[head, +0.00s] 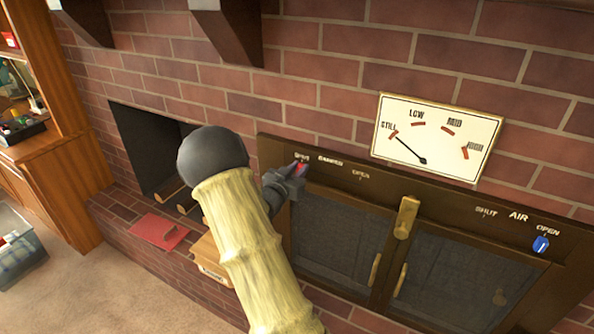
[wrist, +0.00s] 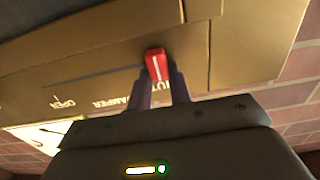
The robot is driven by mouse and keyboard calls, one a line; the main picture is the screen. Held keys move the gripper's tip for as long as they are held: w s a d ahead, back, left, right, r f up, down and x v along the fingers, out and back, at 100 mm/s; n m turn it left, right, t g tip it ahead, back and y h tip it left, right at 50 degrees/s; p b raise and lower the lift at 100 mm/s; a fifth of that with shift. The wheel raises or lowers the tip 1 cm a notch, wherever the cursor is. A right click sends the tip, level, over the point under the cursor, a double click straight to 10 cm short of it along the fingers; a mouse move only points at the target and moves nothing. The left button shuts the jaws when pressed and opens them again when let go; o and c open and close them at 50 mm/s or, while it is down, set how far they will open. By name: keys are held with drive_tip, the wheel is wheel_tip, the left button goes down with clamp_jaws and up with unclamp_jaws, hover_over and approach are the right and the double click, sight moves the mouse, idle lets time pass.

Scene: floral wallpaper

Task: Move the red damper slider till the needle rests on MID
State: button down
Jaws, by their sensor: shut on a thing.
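The red damper slider (wrist: 157,66) sits at the SHUT end of its slot in the wrist view, with the slot running off toward OPEN. My gripper (wrist: 158,88) is shut on it, one finger on each side. In the head view the slider (head: 299,168) is a small red patch at my gripper (head: 292,172), at the left end of the DAMPER label. The white dial (head: 436,138) on the brick wall reads STILL, LOW, MID, HIGH. Its needle (head: 408,148) points at the STILL mark.
A blue slider (head: 540,244) labelled AIR sits at the OPEN end on the right. Below are mesh doors (head: 345,235) with a brass latch (head: 406,217). An open firebox, a red object (head: 158,231) and a wooden box (head: 208,257) are at left.

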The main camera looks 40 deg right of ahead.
drive_tip(key=shift+s+d, duration=0.1)
drive_tip(key=shift+s, duration=0.2)
drive_tip(key=c, duration=1.3)
unclamp_jaws()
drive_tip(key=v, duration=1.7)
drive_tip(key=shift+a+b, duration=0.25)
drive_tip(key=shift+b, duration=0.15)
